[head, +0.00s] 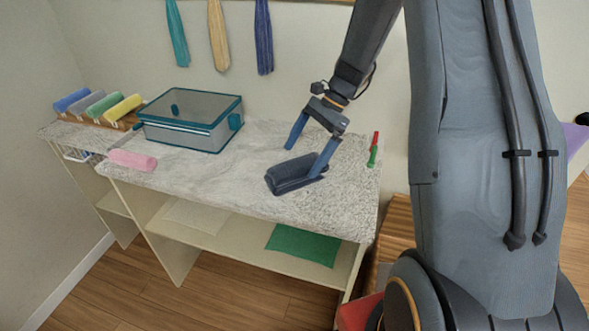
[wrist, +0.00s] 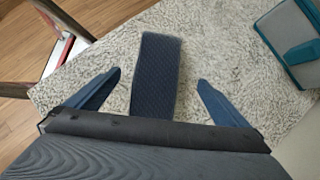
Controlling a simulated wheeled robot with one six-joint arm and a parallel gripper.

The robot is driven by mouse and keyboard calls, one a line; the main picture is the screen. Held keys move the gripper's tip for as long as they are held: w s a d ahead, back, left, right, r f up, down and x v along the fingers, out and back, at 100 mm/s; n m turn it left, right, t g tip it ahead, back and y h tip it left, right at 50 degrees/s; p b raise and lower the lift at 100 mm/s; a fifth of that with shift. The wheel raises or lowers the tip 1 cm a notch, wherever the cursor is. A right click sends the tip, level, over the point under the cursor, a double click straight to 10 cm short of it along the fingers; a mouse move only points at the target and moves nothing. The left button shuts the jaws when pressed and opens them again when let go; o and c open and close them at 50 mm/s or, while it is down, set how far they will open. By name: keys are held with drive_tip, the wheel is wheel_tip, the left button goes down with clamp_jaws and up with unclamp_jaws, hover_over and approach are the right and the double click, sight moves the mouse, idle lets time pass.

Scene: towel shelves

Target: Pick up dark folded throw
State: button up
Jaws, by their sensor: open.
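The dark folded throw (head: 288,174) lies on the speckled stone counter (head: 215,185), right of its middle and close to the front edge. In the wrist view the throw (wrist: 156,72) is a dark blue-grey textured strip, with its near end between the two blue fingers. My gripper (head: 309,157) is open above the counter at the throw. In the head view one finger is behind the throw and the other overlaps its right end. In the wrist view bare counter shows between the throw and each finger of my gripper (wrist: 160,92). I cannot tell how high the fingertips are.
A teal-rimmed clear bin (head: 190,132) stands on the counter to the left. A pink roll (head: 132,160) lies at the left front edge. Red and green small items (head: 373,150) stand at the right edge. Blue, grey and yellow rolls (head: 98,104) sit in a rack at far left.

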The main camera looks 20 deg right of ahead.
sight(298, 164)
drive_tip(key=shift+p+x, duration=1.1)
drive_tip(key=shift+x, duration=1.45)
drive_tip(key=shift+s, duration=0.15)
drive_tip(key=c, duration=1.3)
drive_tip(key=shift+c, duration=0.3)
drive_tip(key=shift+r, duration=0.1)
